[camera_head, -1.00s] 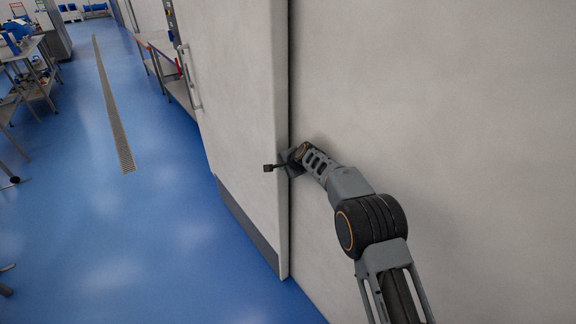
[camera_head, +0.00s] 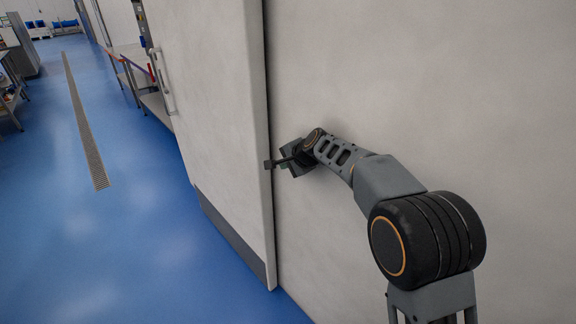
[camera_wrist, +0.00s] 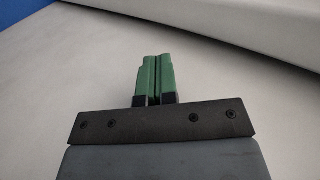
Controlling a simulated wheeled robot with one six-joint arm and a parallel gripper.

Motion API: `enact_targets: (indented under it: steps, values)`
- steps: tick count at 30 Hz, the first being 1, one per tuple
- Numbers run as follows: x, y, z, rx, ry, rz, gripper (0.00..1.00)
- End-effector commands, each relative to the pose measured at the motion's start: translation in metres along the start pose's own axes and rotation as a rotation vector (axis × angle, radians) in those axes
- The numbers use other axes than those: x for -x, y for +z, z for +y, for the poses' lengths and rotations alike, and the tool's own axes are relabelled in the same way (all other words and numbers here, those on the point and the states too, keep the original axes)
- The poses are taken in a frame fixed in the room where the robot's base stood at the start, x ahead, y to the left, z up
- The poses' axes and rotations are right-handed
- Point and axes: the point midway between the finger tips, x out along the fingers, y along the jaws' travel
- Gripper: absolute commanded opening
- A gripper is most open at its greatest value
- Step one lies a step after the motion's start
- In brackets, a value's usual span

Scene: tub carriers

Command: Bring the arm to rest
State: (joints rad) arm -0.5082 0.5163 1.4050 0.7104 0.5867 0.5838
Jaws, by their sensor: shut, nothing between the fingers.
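My gripper (camera_head: 284,163) is in the middle of the head view, at the end of my bent arm. It is close in front of the white wall, beside the edge of a white sliding door (camera_head: 215,110). Whether it touches the door edge I cannot tell. In the wrist view my gripper (camera_wrist: 154,62) shows two green fingers side by side, shut with nothing between them. A pale surface fills most of the wrist view behind the fingers.
The door has a metal handle (camera_head: 162,82) on its left part and a grey strip along its bottom. A metal bench (camera_head: 150,98) stands beyond it on the left. The blue floor (camera_head: 130,235) with a drain grate (camera_head: 85,125) is open at left.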

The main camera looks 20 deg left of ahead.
Motion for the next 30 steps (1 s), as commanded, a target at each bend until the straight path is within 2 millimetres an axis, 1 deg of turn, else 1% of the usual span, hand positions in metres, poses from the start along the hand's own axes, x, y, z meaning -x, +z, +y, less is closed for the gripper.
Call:
enact_targets:
  steps: [4, 6, 7, 11, 13, 14, 15, 17, 18, 20, 21, 23, 24, 27, 30]
  values:
    - [0.009, 0.0, 0.0, 0.008, 0.0, 0.0, 0.0]
    - [0.011, 0.002, 0.002, 0.049, 0.008, -0.008, 0.0]
    - [0.011, 0.003, 0.005, 0.081, 0.023, -0.013, 0.0]
    - [0.004, 0.013, 0.047, 0.201, 0.137, -0.059, 0.0]
    - [0.015, 0.02, 0.077, 0.297, 0.216, -0.091, 0.0]
    - [0.025, 0.021, 0.09, 0.34, 0.251, -0.103, 0.0]
    - [0.04, 0.022, 0.108, 0.395, 0.296, -0.116, 0.0]
    - [0.066, 0.022, 0.134, 0.469, 0.359, -0.132, 0.0]
    - [0.086, 0.022, 0.151, 0.513, 0.399, -0.141, 0.0]
    - [0.118, 0.023, 0.178, 0.574, 0.459, -0.152, 0.0]
    - [0.14, 0.024, 0.197, 0.611, 0.498, -0.157, 0.0]
    - [0.172, 0.027, 0.224, 0.656, 0.553, -0.163, 0.0]
    - [0.192, 0.03, 0.241, 0.678, 0.586, -0.162, 0.0]
    - [0.234, 0.039, 0.278, 0.71, 0.654, -0.149, 0.0]
    - [0.265, 0.047, 0.305, 0.709, 0.698, -0.115, 0.0]
